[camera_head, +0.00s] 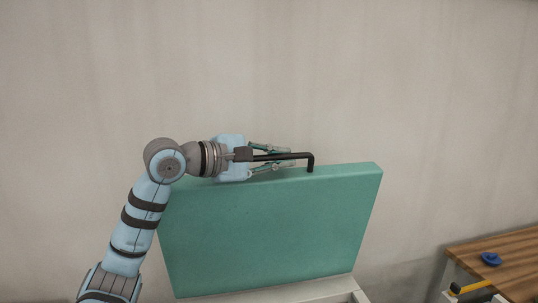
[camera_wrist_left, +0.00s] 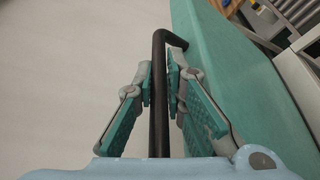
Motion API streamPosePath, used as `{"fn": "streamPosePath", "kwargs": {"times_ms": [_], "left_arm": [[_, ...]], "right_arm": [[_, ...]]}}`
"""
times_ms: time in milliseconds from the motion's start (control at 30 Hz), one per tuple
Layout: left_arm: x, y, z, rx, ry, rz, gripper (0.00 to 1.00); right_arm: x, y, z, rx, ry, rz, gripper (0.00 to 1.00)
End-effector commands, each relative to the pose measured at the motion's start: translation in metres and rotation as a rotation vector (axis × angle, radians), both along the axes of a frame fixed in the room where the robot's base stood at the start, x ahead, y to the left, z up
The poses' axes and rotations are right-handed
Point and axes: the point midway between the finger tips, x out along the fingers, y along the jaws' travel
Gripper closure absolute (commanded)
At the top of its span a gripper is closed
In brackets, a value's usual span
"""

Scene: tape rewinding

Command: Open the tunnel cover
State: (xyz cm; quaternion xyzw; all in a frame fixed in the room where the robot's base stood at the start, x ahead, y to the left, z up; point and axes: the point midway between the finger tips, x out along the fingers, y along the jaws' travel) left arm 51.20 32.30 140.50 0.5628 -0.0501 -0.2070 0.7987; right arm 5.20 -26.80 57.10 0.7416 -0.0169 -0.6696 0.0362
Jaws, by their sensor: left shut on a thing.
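The tunnel cover (camera_head: 270,235) is a large teal panel standing nearly upright above a pale base in the head view. In the left wrist view the cover (camera_wrist_left: 235,70) runs along the right side. A black bar handle (camera_head: 309,161) sits on its top edge and bends down into it. The handle (camera_wrist_left: 159,90) also runs up the middle of the left wrist view. My left gripper (camera_head: 278,158) is at the cover's top edge. Its teal-padded fingers (camera_wrist_left: 159,90) are closed around the handle, one on each side. My right gripper is in neither view.
A wooden table (camera_head: 518,262) stands at the lower right with a blue object (camera_head: 491,259) on it. A yellow and black tool (camera_head: 471,287) lies near the table's front. A plain pale wall (camera_head: 330,70) is behind the cover.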

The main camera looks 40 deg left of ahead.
Motion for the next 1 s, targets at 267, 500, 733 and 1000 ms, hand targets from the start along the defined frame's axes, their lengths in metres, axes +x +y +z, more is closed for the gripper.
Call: {"fn": "streamPosePath", "kwargs": {"times_ms": [267, 500, 733, 1000], "left_arm": [[-0.001, 0.002, -0.001, 0.0, 0.002, 0.002, 0.8], [-0.001, 0.002, 0.005, -0.001, -0.001, 0.002, 0.8], [-0.001, 0.001, 0.056, -0.004, -0.007, -0.001, 0.8], [0.0, 0.002, 0.099, -0.001, 0.0, 0.002, 0.8]], "right_arm": [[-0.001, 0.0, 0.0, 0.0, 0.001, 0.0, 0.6], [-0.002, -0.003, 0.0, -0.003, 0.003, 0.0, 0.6], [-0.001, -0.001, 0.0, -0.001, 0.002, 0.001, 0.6], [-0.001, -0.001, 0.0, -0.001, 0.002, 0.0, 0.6]]}}
